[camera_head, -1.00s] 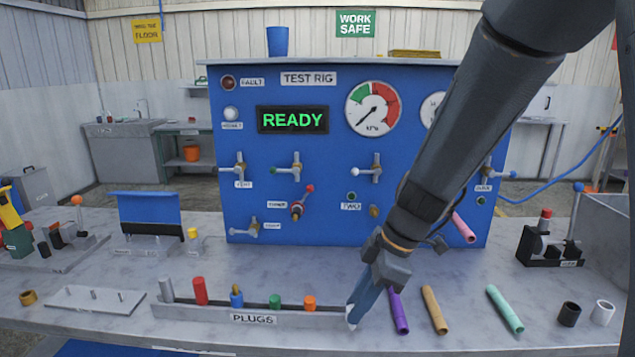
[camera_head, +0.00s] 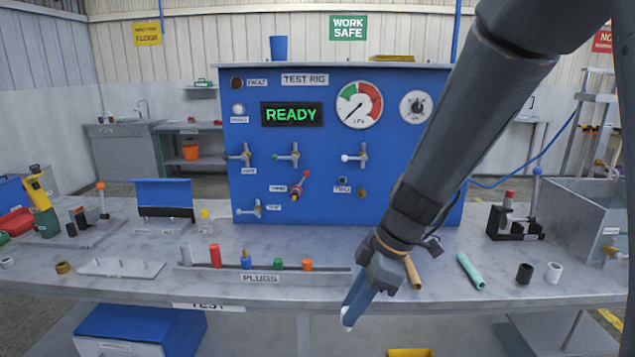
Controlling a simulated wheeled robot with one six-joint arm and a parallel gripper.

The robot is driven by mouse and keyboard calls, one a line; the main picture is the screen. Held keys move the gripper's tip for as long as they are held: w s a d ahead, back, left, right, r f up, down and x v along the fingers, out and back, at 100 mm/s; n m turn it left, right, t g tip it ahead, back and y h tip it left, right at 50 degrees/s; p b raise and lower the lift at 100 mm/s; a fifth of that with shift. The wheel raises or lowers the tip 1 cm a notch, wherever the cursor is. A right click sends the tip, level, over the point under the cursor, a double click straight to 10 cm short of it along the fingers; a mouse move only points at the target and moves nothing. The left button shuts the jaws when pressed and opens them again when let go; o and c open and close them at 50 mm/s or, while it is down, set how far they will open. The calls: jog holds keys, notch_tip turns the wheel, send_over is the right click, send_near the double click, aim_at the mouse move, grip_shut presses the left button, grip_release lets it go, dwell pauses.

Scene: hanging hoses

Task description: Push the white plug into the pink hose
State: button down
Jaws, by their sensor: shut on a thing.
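My gripper (camera_head: 348,316) points down at lower centre, over the bench's front edge in the picture. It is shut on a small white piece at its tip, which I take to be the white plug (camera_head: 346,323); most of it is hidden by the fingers. The pink hose is not visible now; my arm covers the part of the blue test rig (camera_head: 300,185) where it showed earlier. The plug rack (camera_head: 215,276), left of my gripper, holds grey, red, blue, green and orange plugs.
An orange-tan tube (camera_head: 413,272) and a mint tube (camera_head: 470,271) lie right of my gripper. A black ring (camera_head: 525,273) and a white ring (camera_head: 553,272) stand farther right.

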jog(key=w+d+f+m+t+h, duration=0.2)
jog(key=w+d+f+m, duration=0.2)
jog(key=d+m, duration=0.2)
jog(key=w+d+f+m+t+h, duration=0.2)
jog(key=w+d+f+m, duration=0.2)
jog(key=m, duration=0.7)
jog(key=shift+w+d+f+h, duration=0.35)
jog(key=shift+w+d, duration=0.25)
jog(key=shift+d, duration=0.55)
